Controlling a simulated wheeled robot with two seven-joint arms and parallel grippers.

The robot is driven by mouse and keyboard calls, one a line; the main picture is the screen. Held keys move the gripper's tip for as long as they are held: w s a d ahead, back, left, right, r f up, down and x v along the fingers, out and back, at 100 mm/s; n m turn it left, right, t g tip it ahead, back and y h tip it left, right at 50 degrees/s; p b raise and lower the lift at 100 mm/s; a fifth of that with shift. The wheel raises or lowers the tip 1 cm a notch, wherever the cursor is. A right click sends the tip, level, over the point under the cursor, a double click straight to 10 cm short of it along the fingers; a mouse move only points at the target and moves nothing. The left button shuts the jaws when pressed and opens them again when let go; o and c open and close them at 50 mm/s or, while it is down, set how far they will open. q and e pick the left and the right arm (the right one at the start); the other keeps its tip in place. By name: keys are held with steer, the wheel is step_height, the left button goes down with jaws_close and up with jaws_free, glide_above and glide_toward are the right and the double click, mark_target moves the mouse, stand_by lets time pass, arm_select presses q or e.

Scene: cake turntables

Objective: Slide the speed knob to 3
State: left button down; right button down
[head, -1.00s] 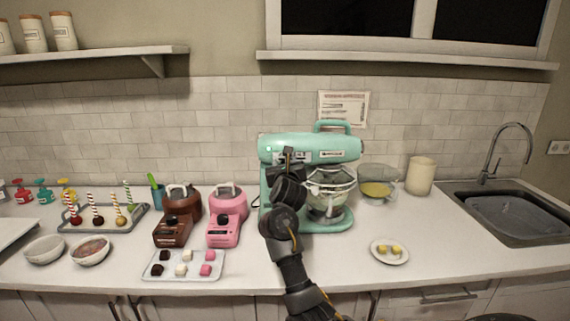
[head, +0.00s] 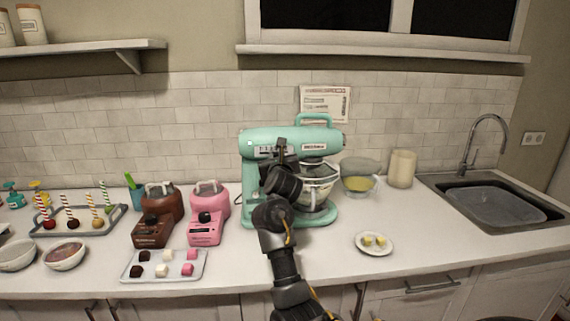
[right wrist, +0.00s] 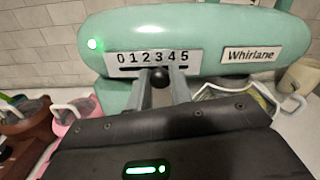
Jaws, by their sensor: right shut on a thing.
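The mint-green stand mixer (head: 262,137) stands at the back of the counter; its head fills the top of the right wrist view (right wrist: 215,35). Its white speed scale (right wrist: 150,58) reads 0 to 5. The round black speed knob (right wrist: 159,77) appears below the 3 in that view. My right gripper (head: 281,152) is at the mixer's front; its two fingers (right wrist: 158,88) are on either side of the knob, shut on it. The slot behind the knob is partly hidden. In the head view, the gripper hides the knob. My left gripper is not in view.
A pink machine (head: 206,228) and a brown machine (head: 152,233) stand to the left, behind a tray of sweets (head: 163,274). A small plate (head: 374,249) is at right. A green light (right wrist: 92,44) glows on the mixer.

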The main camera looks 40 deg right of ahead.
steer(key=shift+a, duration=0.1)
steer(key=c, duration=1.3)
jaws_free()
steer(key=shift+w+a, duration=0.1)
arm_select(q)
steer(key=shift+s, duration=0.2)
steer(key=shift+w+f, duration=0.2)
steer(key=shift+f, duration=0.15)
arm_select(e)
steer(key=v, duration=1)
steer(key=shift+s+a+f, duration=0.1)
steer(key=shift+s+a, duration=0.05)
steer(key=shift+s, duration=0.2)
